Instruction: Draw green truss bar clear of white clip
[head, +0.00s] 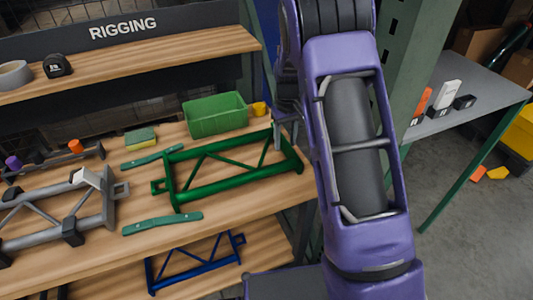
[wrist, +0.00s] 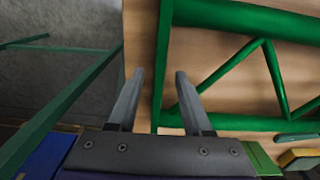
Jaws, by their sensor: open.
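The green truss bar (head: 232,185) lies on the wooden bench top in the head view, with its left end apart from the grey truss. A white clip (head: 88,178) sits tilted on the grey truss (head: 105,205), left of the green one; I see no contact between it and the green truss. My gripper (head: 286,133) is at the right end of the green truss, partly hidden by my arm. In the wrist view my gripper (wrist: 159,72) is open, its fingers pointing on either side of the truss's end bar (wrist: 162,50). Whether they touch it I cannot tell.
A green bin (head: 215,115), a yellow cup (head: 259,108) and a sponge (head: 140,138) stand behind the truss. Green strips (head: 162,223) lie beside it. A blue truss (head: 195,262) is on the shelf below. A green post (head: 412,70) rises right of my arm.

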